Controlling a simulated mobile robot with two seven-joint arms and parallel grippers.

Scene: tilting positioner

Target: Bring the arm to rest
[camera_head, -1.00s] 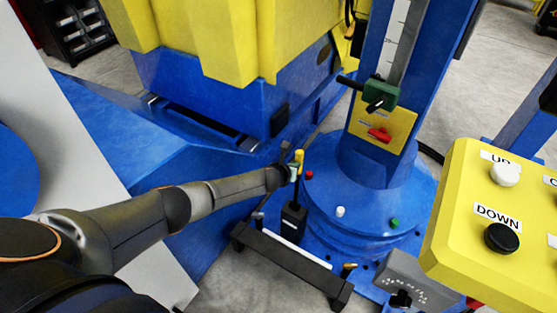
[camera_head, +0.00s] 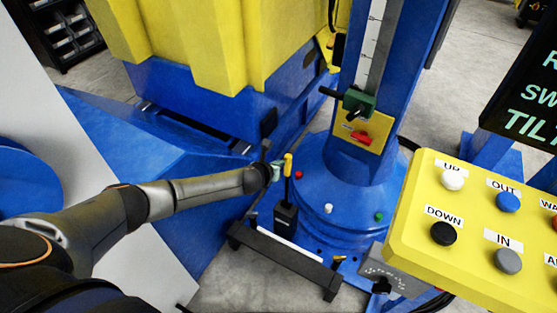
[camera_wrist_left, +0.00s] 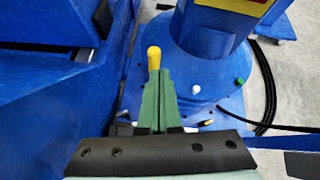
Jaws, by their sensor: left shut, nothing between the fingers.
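My left arm reaches in from the left, and its gripper (camera_head: 277,171) is just left of a lever with a yellow handle (camera_head: 288,164). In the left wrist view the green fingers (camera_wrist_left: 158,92) are shut together and empty. The yellow handle (camera_wrist_left: 154,58) shows just beyond their tips; whether they touch it I cannot tell. The lever stands upright from a black box (camera_head: 286,215) beside the round blue column base (camera_head: 335,195). My right gripper is not in view.
A yellow button panel (camera_head: 440,205) stands at the right, with a dark sign (camera_head: 530,100) behind it. The blue column carries a scale and a green clamp (camera_head: 358,103). A black bar frame (camera_head: 285,257) lies low in front. A large blue and yellow machine body (camera_head: 190,100) stands at the left.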

